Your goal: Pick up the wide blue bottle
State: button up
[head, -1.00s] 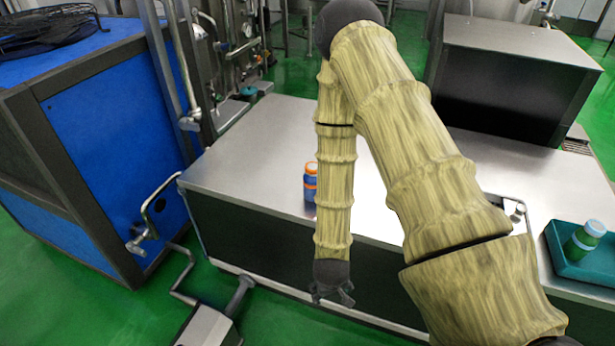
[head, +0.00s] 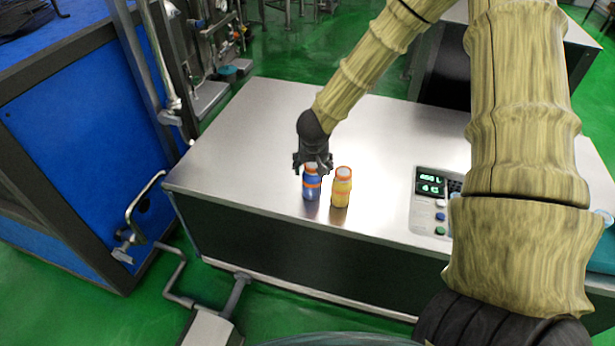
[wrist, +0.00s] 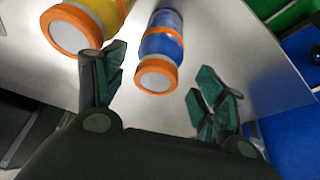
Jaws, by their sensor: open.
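The blue bottle (head: 311,187) with an orange band stands upright on the metal counter, near its front edge. The wrist view shows the blue bottle (wrist: 163,45) with its orange-rimmed white cap facing the camera. A yellow bottle (head: 342,188) with orange bands stands just to its right; it also shows at the upper left of the wrist view (wrist: 97,12). My gripper (head: 312,168) is over the blue bottle's top, hiding part of the cap. In the wrist view its fingers (wrist: 160,92) are spread and empty, with the blue bottle's cap in the gap between them.
The metal counter (head: 250,130) is clear to the left of and behind the bottles. A control panel (head: 434,200) with green displays lies to the right. A blue machine cabinet (head: 85,140) stands at the left. My arm covers the right part of the view.

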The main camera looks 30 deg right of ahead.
aim_at(314, 172)
jog(key=shift+d+f, duration=0.1)
jog(key=shift+f, duration=0.35)
jog(key=shift+s+d+f, duration=0.15)
jog(key=shift+s+f, duration=0.25)
jog(key=shift+f, duration=0.35)
jog(key=shift+w+d+f, duration=0.1)
jog(key=shift+w+f, duration=0.75)
jog(key=shift+f, duration=0.05)
jog(key=shift+s+d, duration=0.1)
jog(key=shift+s, duration=0.1)
jog(key=shift+s+f, duration=0.1)
jog(key=shift+f, duration=0.05)
jog(key=shift+p+x, duration=0.45)
jog(key=shift+x, duration=1.95)
jog(key=shift+a, duration=0.25)
jog(key=c, duration=1.1)
